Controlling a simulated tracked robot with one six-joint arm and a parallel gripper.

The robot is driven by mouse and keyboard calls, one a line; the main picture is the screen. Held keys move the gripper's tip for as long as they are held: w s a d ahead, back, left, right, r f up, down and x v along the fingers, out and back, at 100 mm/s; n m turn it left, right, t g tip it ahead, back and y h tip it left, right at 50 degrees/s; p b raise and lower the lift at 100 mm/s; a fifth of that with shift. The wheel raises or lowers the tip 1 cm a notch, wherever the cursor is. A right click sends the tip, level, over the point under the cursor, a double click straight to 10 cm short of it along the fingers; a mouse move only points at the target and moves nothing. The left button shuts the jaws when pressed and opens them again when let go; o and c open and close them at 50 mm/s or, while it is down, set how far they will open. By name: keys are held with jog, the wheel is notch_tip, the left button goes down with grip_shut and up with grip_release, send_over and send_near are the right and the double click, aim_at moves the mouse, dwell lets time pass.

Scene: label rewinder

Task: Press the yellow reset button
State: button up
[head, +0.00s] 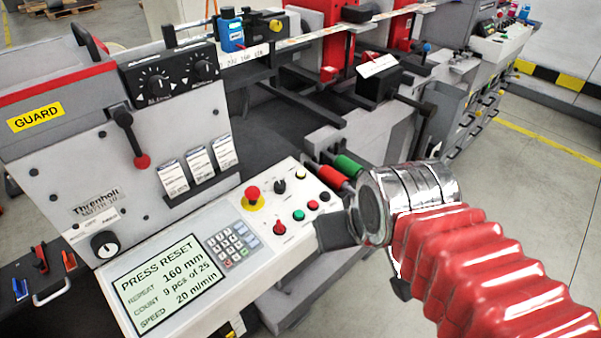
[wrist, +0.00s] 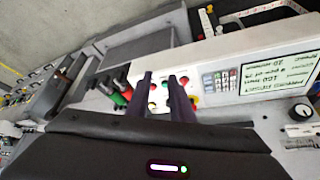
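The control panel (head: 262,262) tilts up at the front of the machine. Its screen (head: 165,283) reads "PRESS RESET". A red mushroom button (head: 253,192) sits on a yellow base.
A keypad (head: 232,244) lies between screen and buttons. A red and a green roller end (head: 348,165) stand close behind my gripper. Floor at the right (head: 530,210) is clear.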

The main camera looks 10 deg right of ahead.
grip_shut()
dwell(1.4)
